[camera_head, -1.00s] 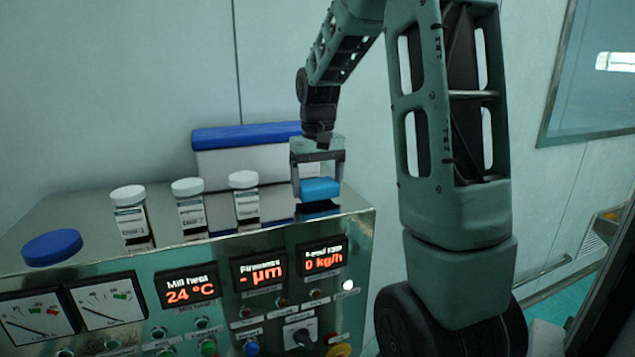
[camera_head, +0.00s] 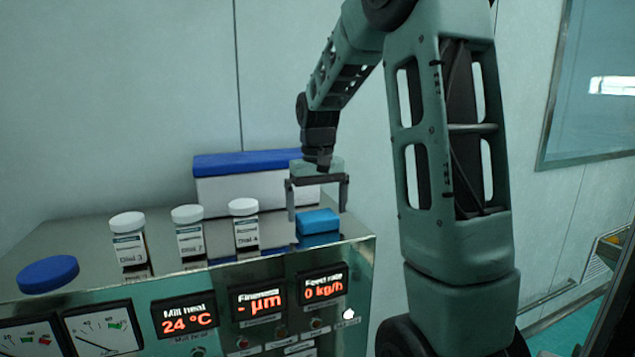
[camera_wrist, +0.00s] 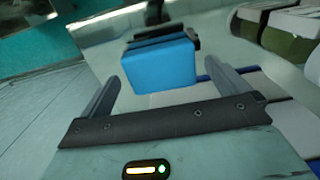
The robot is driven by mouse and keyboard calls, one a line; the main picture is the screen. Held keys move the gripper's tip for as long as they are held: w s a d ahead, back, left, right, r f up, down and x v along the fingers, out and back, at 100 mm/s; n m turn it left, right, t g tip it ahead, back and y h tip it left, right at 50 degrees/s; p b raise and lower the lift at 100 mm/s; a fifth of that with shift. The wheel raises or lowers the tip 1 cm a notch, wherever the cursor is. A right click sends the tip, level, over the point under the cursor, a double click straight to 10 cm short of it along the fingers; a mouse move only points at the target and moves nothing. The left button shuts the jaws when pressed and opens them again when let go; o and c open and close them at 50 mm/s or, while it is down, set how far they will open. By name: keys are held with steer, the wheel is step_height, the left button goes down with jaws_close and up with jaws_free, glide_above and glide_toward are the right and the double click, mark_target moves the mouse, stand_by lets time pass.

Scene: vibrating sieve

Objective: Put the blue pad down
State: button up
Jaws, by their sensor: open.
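The blue pad (camera_head: 318,222) is a small bright blue block. In the head view it rests on the metal top of the machine, near its front right edge. My gripper (camera_head: 318,212) is above and around it, with the jaws spread wide apart. In the wrist view the blue pad (camera_wrist: 160,62) lies between and beyond the two fingers of my gripper (camera_wrist: 166,85), with clear gaps on both sides. The fingers do not touch it.
Three white-capped jars (camera_head: 188,232) stand in a row left of the pad. A white box with a blue lid (camera_head: 230,180) is behind it. A round blue lid (camera_head: 48,273) lies at the far left. The front panel (camera_head: 250,305) carries displays and dials.

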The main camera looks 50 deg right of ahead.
mark_target(318, 215)
step_height(318, 215, up, 10)
steer(key=b, duration=0.2)
